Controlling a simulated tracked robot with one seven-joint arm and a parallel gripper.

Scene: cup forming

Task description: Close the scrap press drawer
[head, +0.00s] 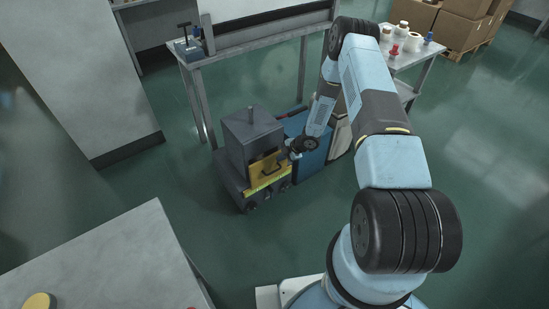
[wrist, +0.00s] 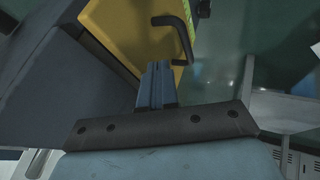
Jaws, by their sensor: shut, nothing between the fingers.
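The scrap press (head: 247,133) is a dark grey box-shaped machine low on the floor, and its dark body also fills the left of the wrist view (wrist: 60,85). Its drawer has a yellow front (head: 262,166) with a black bar handle (head: 272,168). How far the drawer stands out is hard to tell. In the wrist view the yellow front (wrist: 125,30) and handle (wrist: 182,32) lie just beyond my gripper (wrist: 157,68). My gripper is shut and empty, with its fingertips close to the yellow front, below the handle in that picture. Whether they touch it is unclear. In the head view my gripper (head: 290,154) is at the drawer's right side.
A blue box (head: 311,160) stands right of the press, near my arm. A metal workbench (head: 250,37) stands behind. A grey table (head: 120,262) is at the front left. Open green floor (head: 190,190) lies left of and before the press.

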